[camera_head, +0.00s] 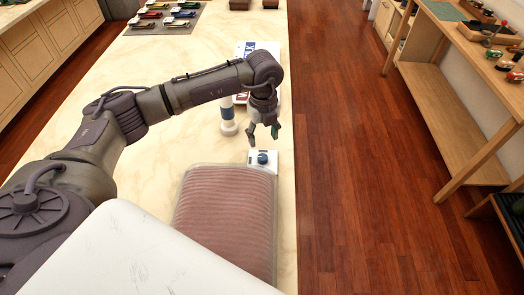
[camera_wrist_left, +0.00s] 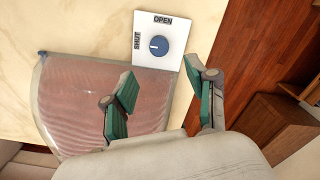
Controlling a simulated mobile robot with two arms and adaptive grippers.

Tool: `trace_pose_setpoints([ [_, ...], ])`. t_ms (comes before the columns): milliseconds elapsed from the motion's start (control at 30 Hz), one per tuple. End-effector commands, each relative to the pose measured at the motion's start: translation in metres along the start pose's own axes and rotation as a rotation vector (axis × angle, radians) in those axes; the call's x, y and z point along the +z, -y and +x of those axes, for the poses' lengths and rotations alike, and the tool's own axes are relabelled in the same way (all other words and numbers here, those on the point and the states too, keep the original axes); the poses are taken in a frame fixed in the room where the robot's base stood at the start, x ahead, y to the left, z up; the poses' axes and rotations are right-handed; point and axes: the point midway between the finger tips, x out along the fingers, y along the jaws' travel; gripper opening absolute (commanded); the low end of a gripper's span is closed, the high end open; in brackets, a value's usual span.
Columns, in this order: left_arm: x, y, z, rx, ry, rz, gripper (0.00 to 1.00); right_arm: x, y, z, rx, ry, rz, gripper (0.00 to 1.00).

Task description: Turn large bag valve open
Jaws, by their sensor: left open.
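The large bag (camera_head: 225,205) lies on the pale marble counter, clear plastic over pinkish ribbed contents; it also shows in the left wrist view (camera_wrist_left: 75,100). Its valve is a blue round knob (camera_head: 262,158) on a white plate (camera_head: 253,167) at the bag's far right corner. In the left wrist view the knob (camera_wrist_left: 158,46) has a white mark on its left side, towards the word SHUT; OPEN is printed along the plate's top. My left gripper (camera_head: 263,131) is open and empty just above and beyond the knob, apart from it. My right gripper is not in view.
A box with large letters (camera_head: 242,52) is behind the arm. A grey mat (camera_head: 155,27) with several small items lies farther back. The counter's right edge is close to the valve.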

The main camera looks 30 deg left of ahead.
Motion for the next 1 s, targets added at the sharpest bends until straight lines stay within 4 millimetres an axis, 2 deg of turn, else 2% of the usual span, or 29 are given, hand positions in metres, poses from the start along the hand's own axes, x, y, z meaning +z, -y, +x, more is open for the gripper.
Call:
trace_pose_setpoints([
  [200, -0.001, -0.001, 0.047, 0.004, -0.003, 0.0, 0.57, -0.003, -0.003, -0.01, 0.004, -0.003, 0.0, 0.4],
  [400, 0.0, 0.0, 0.078, 0.002, -0.002, 0.0, 0.57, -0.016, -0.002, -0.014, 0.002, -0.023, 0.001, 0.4],
  [600, 0.0, 0.0, 0.091, 0.0, 0.001, 0.0, 0.57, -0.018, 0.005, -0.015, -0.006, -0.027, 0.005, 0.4],
  [867, 0.0, 0.0, 0.092, 0.0, 0.001, 0.0, 0.57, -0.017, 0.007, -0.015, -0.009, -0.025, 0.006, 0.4],
  [1000, 0.0, 0.0, 0.092, 0.0, 0.001, 0.0, 0.36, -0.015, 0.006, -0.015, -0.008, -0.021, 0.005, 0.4],
])
